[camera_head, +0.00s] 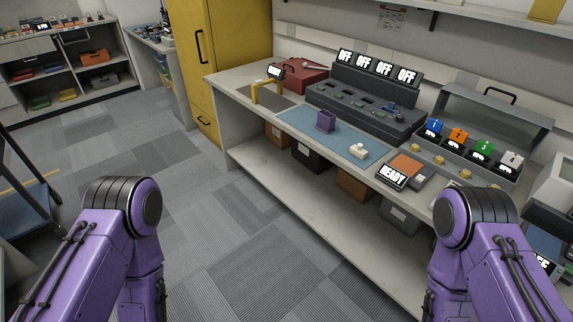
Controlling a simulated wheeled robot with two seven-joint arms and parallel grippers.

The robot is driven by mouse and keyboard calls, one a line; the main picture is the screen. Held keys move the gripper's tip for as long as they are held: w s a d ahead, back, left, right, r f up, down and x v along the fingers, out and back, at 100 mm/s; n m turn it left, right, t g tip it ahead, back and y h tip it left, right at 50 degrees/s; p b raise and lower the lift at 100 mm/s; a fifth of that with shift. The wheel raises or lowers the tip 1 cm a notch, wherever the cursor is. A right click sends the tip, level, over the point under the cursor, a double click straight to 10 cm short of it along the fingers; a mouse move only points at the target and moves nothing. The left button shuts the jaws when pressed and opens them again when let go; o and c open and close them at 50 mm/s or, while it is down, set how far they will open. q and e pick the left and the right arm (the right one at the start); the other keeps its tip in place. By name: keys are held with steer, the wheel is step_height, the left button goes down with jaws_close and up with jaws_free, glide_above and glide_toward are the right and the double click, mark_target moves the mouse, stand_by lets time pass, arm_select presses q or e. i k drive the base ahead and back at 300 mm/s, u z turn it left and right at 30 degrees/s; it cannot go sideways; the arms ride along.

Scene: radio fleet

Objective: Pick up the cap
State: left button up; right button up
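No object here can be told for certain as the cap. A small whitish piece (358,151) with a raised top lies on the blue mat (300,125) on the workbench. Small yellow round pieces (416,145) sit along the front of the grey case with numbered coloured labels; they are too small to identify. Both my purple arms show at the lower left and lower right, bent and in front of the bench. Neither gripper is in view.
The workbench (232,82) carries a purple holder (326,121), a yellow stand (268,92), a red box (300,74), a grey console with OFF displays (365,105), an open grey case (480,128) and a READY display (392,177). Bins stand underneath.

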mark_target(357, 150)
steer(key=u, duration=0.3)
steer(key=k, duration=0.5)
steer(key=u, duration=0.6)
steer(key=i, duration=1.1)
steer(key=z, duration=0.95)
steer(key=i, duration=0.75)
steer(key=z, duration=0.9)
